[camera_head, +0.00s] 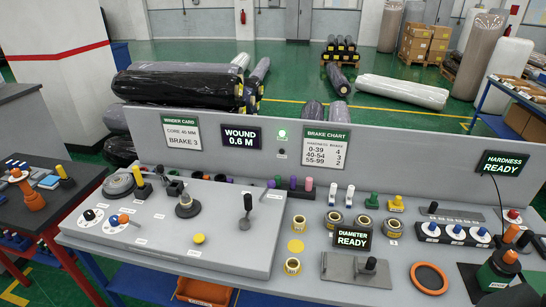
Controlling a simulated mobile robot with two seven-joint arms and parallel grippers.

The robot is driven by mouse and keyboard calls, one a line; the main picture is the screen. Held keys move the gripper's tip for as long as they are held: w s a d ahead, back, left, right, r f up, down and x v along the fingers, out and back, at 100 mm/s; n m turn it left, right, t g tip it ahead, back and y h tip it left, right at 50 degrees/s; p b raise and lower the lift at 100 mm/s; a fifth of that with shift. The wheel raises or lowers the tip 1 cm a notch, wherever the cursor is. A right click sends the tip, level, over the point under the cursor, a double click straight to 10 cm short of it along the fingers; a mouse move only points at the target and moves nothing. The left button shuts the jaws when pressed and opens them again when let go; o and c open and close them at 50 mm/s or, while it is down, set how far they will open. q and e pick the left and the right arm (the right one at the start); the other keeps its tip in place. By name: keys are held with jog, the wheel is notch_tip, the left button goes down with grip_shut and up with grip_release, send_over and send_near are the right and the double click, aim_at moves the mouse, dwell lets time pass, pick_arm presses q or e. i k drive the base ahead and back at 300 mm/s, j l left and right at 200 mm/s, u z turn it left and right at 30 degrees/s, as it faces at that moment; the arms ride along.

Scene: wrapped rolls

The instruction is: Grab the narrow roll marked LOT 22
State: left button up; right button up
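Several small narrow rolls with dark sides and yellowish faces stand on the grey bench in the head view. One roll (299,222) is near the middle, just right of the sloped control panel. Another roll (292,266) is nearer the front edge. More rolls stand around the DIAMETER READY display: one roll (333,217) behind its left side, one roll (363,221) behind it and one roll (394,226) to its right. Their markings are too small to read, so I cannot tell which is LOT 22. Neither of my grippers is in view.
The sloped control panel (225,257) with levers and knobs fills the bench's left part. The DIAMETER READY display (352,239), a grey plate with a black knob (371,264), an orange ring (429,278) and a green device (497,272) stand right. Large wrapped rolls (180,88) lie behind.

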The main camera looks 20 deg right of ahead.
aim_at(332, 217)
jog(key=i, duration=2.85)
jog(key=i+j+z, duration=0.15)
jog(key=i, duration=0.5)
jog(key=i+j, duration=0.1)
jog(key=i, duration=0.5)
jog(key=i+j+z, duration=0.15)
jog(key=i, duration=0.45)
jog(key=i+z, duration=0.2)
jog(key=z, duration=4.1)
